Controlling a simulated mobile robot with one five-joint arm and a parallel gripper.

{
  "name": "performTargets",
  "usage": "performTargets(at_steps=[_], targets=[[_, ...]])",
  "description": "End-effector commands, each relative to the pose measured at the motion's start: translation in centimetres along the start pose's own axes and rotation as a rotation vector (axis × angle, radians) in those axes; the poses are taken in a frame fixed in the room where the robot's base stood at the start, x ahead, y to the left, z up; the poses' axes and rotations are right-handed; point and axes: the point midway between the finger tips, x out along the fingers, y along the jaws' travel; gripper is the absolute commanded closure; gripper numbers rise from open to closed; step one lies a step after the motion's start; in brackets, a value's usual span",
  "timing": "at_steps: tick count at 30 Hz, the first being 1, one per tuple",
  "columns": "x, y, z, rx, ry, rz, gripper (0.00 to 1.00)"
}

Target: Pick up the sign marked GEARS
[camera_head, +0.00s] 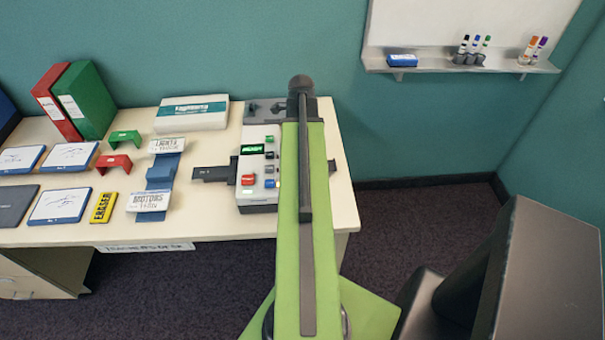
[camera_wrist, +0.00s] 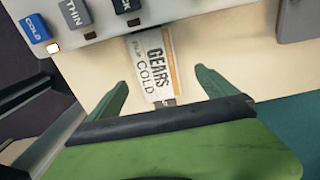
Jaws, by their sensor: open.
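In the wrist view the GEARS sign (camera_wrist: 153,60), a small white card with an orange stripe and a second line ending in COLD, is on the pale tabletop. My gripper (camera_wrist: 160,84) is open and empty, its two green fingers spread on either side of the sign's lower part with gaps. I cannot tell whether the fingers are level with the sign or above it. In the head view my arm hides the gripper, and I cannot make out the GEARS sign there.
The machine with buttons (camera_head: 258,165) stands left of my arm; its COLD and THIN buttons (camera_wrist: 74,12) border the sign's area.

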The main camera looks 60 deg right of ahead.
Motion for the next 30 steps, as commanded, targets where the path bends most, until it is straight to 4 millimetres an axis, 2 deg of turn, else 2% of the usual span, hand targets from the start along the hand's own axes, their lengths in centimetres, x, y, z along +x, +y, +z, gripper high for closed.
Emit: performTargets(at_steps=[7, 15, 23, 30], targets=[[1.0, 0.2, 0.0, -0.001, 0.0, 0.0, 0.04], [5.4, 0.7, 0.0, -0.001, 0.0, 0.0, 0.04], [5.3, 0.7, 0.0, -0.001, 0.0, 0.0, 0.04], [5.3, 0.7, 0.1, -0.001, 0.0, 0.0, 0.34]])
